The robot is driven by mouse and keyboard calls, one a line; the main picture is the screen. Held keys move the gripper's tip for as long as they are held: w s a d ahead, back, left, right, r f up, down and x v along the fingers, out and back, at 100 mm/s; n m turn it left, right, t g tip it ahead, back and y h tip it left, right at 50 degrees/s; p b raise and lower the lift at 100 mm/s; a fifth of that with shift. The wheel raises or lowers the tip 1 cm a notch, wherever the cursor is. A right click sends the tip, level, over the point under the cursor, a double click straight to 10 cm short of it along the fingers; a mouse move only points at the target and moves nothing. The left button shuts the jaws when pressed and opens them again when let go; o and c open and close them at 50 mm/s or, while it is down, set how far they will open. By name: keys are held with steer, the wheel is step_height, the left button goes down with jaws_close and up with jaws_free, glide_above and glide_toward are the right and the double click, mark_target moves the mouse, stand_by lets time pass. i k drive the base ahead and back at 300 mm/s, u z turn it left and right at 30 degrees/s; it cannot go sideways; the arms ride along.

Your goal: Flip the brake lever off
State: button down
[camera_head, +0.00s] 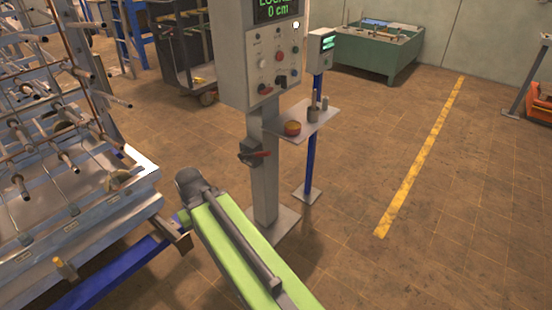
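A red lever (262,154) sticks out to the right, about level, from a small dark switch box (247,150) on the grey post of a control console. It is the only lever I can make out and appears to be the brake lever; it carries no readable label. A long green bar with a grey rod and a dark rounded end, which looks like my own arm link, reaches up from the bottom edge. It ends below and left of the lever, clearly apart from it in the picture. I see no gripper fingers.
The grey console (262,50) has knobs, buttons and a green display reading "0 cm". A small shelf (303,120) with cups stands right of the post. A metal rack (60,150) and blue beam (120,268) fill the left.

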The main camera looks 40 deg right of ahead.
mark_target(243, 155)
steer(key=i, duration=0.9)
steer(key=u, duration=0.05)
